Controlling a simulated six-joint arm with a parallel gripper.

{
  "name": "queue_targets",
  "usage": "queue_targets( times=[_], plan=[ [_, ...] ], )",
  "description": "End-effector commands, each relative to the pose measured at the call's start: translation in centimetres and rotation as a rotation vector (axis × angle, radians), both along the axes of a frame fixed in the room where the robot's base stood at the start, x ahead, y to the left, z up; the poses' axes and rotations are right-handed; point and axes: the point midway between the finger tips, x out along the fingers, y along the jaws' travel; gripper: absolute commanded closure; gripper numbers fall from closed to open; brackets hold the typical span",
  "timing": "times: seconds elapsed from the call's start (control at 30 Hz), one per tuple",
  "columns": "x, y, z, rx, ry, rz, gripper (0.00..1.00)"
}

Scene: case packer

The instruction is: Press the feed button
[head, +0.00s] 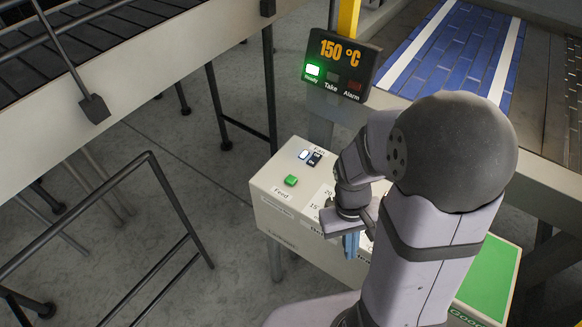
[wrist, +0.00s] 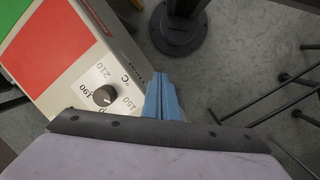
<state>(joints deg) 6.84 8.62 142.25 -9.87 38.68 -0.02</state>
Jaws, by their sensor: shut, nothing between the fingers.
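The green feed button (head: 291,180) is on top of the pale control box (head: 268,188), near its left end, above a label reading "Feed". It is in plain sight in the head view and does not show in the wrist view. My gripper (head: 351,250) has blue fingers that are shut and empty. It is to the right of and lower in the picture than the button, apart from it. In the wrist view the closed fingers (wrist: 160,82) point past the box's edge, beside the dial knob (wrist: 104,96).
A fan switch (head: 315,159) and a white lamp (head: 304,154) sit just behind the button. The display (head: 340,65) reads 150 °C with its green Ready lamp lit. Red (wrist: 50,48) and green (head: 490,280) pads lie on the box. A railing (head: 150,160) stands left.

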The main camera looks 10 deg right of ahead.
Motion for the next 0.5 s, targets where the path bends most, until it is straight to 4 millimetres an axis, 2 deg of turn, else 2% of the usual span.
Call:
queue_targets(
  times=[0.03,0.1,0.23,0.37,0.5],
  plan=[
    [1.5,-1.4,0.7,-0.031,-0.026,0.062,1.00],
    [4.0,-3.0,0.6,-0.070,-0.083,0.160,1.00],
    [9.7,-4.4,0.6,-0.118,-0.224,0.365,1.00],
    [15.4,-3.8,1.1,-0.137,-0.382,0.583,1.00],
    [20.7,-1.4,3.0,-0.128,-0.560,0.811,1.00]
  ],
)
